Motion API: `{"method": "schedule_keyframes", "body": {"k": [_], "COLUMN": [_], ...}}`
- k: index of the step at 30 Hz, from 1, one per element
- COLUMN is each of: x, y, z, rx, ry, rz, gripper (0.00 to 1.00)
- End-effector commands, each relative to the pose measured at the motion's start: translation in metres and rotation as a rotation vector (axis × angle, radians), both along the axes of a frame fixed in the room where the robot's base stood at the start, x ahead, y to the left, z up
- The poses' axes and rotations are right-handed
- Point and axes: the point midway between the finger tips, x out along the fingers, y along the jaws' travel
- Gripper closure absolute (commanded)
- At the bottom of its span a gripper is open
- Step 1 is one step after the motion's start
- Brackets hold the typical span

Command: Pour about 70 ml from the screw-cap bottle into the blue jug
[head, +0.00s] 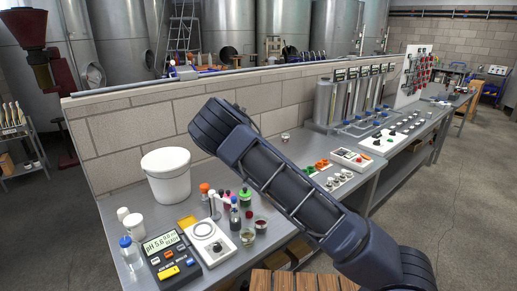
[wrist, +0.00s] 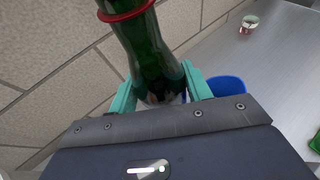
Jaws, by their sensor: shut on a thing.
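In the wrist view, a green glass bottle (wrist: 150,50) with a red ring around its neck is between the two teal fingers of my gripper (wrist: 160,92), which is shut on it. Its top runs out of the picture, so I cannot see whether a cap is on. Its lower part is hidden by the gripper. The blue jug (wrist: 228,86) shows partly behind the right finger, apart from the bottle as far as I can see. Its opening and contents are hidden. In the head view my arm covers the middle, and I make out neither gripper, bottle nor jug there.
A block wall (head: 130,137) runs behind the grey bench (wrist: 285,70). A white bucket (head: 167,190), a pH meter (head: 170,260) and several small bottles crowd the bench's near left end. A filling rig (head: 352,103) stands farther right.

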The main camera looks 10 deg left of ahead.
Motion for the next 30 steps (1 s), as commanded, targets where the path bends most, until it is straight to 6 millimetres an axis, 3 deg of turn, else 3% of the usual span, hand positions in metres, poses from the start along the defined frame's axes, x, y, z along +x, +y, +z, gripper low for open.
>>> {"method": "schedule_keyframes", "body": {"k": [12, 18, 24, 30], "x": [0.000, 0.000, 0.000, 0.000], "y": [-0.001, 0.000, 0.000, 0.000], "z": [-0.091, -0.124, -0.139, -0.141], "rx": [-0.004, -0.002, -0.001, 0.001], "ry": [0.000, -0.001, -0.001, -0.001], "rz": [-0.001, 0.000, 0.000, 0.000], "gripper": [0.86, 0.86, 0.86, 0.86]}}
